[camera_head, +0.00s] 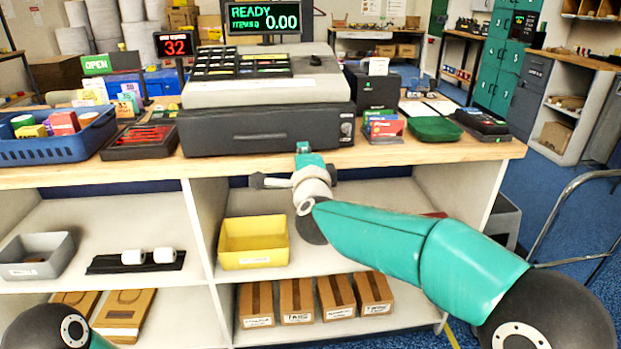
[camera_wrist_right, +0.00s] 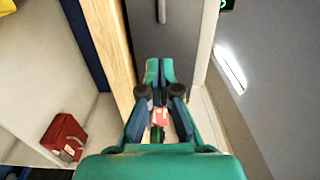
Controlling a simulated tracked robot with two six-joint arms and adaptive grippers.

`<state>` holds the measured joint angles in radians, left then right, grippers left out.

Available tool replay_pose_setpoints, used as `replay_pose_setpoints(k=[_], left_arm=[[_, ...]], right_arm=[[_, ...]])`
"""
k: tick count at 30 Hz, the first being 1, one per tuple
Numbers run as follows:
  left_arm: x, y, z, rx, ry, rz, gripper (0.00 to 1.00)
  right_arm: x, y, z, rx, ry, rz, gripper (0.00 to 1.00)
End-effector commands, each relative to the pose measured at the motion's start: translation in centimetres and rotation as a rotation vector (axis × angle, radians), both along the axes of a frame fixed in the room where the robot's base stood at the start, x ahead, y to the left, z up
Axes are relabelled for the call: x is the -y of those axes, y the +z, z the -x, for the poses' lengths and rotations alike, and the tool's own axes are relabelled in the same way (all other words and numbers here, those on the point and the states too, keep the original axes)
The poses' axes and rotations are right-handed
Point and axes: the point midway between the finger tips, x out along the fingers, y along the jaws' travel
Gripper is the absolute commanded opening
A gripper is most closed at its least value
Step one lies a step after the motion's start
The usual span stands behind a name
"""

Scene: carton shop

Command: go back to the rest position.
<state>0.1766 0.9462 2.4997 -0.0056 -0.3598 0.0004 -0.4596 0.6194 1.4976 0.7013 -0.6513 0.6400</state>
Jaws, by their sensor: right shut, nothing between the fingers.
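My right gripper (camera_head: 308,158) is shut and empty. It is in front of the counter's front edge, below the drawer of the cash register (camera_head: 265,128). My right arm reaches in from the lower right of the head view. In the right wrist view the teal fingers (camera_wrist_right: 160,71) are together, with the wooden counter edge (camera_wrist_right: 108,50) to their left and the grey drawer front (camera_wrist_right: 172,45) beyond them. I cannot tell whether they touch anything. Of my left arm only a part shows at the lower left of the head view; its gripper is out of view.
The counter holds a blue basket (camera_head: 52,150), a black tray (camera_head: 140,151), a green tray (camera_head: 434,129) and a card terminal (camera_head: 482,124). Shelves below hold a yellow bin (camera_head: 253,257), a grey bin (camera_head: 38,270) and several cartons (camera_head: 296,300). A metal rail (camera_head: 560,205) stands right; blue floor is open there.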

Motion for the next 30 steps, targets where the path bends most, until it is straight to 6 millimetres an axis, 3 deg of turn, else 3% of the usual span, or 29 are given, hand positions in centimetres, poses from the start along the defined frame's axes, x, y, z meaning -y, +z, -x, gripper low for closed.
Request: replay_pose_setpoints(k=[6,12,17,19,23,26,30], left_arm=[[0.0,-0.7,0.0,0.001,0.0,0.0,0.0],[0.0,-0.9,0.0,0.001,0.0,0.0,0.0],[0.0,-0.9,0.0,0.001,0.0,0.0,0.0],[0.0,-0.9,0.0,0.001,0.0,0.0,0.0],[0.0,-0.9,0.0,0.001,0.0,0.0,0.0],[0.0,-0.9,0.0,0.001,0.0,0.0,0.0],[0.0,-0.9,0.0,0.001,0.0,0.0,0.0]], right_arm=[[0.3,-0.1,4.4,-0.002,0.001,0.0,0.0],[0.5,-0.2,6.9,-0.003,-0.001,0.0,0.0],[1.8,-0.8,7.1,-0.014,-0.024,0.002,0.0],[3.3,-2.3,6.3,-0.038,-0.051,0.009,0.0],[7.0,-7.8,4.5,-0.125,-0.116,0.038,0.0],[10.1,-14.4,3.9,-0.231,-0.152,0.088,0.0],[13.6,-24.6,5.2,-0.408,-0.144,0.188,0.0]])
